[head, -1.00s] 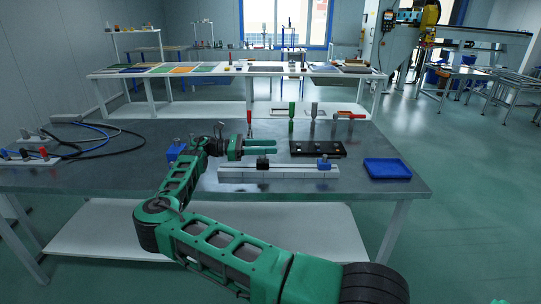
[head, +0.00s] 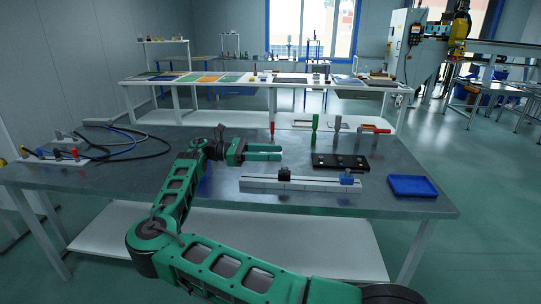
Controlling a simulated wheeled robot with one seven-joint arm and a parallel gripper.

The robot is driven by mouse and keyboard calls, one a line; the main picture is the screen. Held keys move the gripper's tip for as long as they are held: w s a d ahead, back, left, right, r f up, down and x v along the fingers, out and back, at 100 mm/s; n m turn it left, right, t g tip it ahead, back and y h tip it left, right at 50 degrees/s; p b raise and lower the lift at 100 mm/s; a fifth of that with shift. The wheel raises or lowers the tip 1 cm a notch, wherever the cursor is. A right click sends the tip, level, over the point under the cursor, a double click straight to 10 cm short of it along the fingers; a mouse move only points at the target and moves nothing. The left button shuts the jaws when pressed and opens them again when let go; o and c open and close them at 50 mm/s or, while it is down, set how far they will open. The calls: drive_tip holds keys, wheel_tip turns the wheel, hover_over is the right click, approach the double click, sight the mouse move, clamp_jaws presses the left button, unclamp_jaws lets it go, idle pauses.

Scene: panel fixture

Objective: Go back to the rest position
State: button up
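My gripper (head: 279,152) is at the end of my green arm, above the steel table, toward its middle. Its two green fingers point right and lie parallel with a narrow gap between them. Nothing shows between them. The gripper is apart from the white rail (head: 262,184), which lies in front of it and to the right. My arm bends at the elbow at lower left and crosses the table's front edge.
The steel table (head: 110,178) holds a black block with holes (head: 340,163), a blue tray (head: 412,187), upright tools including a green one (head: 314,128), and black and blue cables (head: 135,145) at left. A blue object (head: 205,186) is partly hidden behind my arm. Open floor lies right.

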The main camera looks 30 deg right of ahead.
drive_tip(key=shift+d, duration=0.1)
drive_tip(key=s+d+f+m+y, duration=0.2)
drive_tip(key=s+d+m+y, duration=0.25)
drive_tip(key=s+d, duration=0.45)
drive_tip(key=s+d+f+m+y, duration=0.2)
drive_tip(key=s+d+m+y, duration=0.2)
drive_tip(key=s+d+y, duration=0.45)
drive_tip(key=s+a+r+m+t+y, duration=0.1)
drive_tip(key=s+a+m+t, duration=0.3)
drive_tip(key=s+a, duration=0.4)
drive_tip(key=s+a+r+m+t+y, duration=0.1)
drive_tip(key=s+a+m+t, duration=0.4)
drive_tip(key=s+a, duration=0.4)
drive_tip(key=s, duration=0.7)
drive_tip(key=shift+s+a+r+t, duration=0.3)
drive_tip(key=shift+s, duration=0.1)
drive_tip(key=shift+m, duration=0.25)
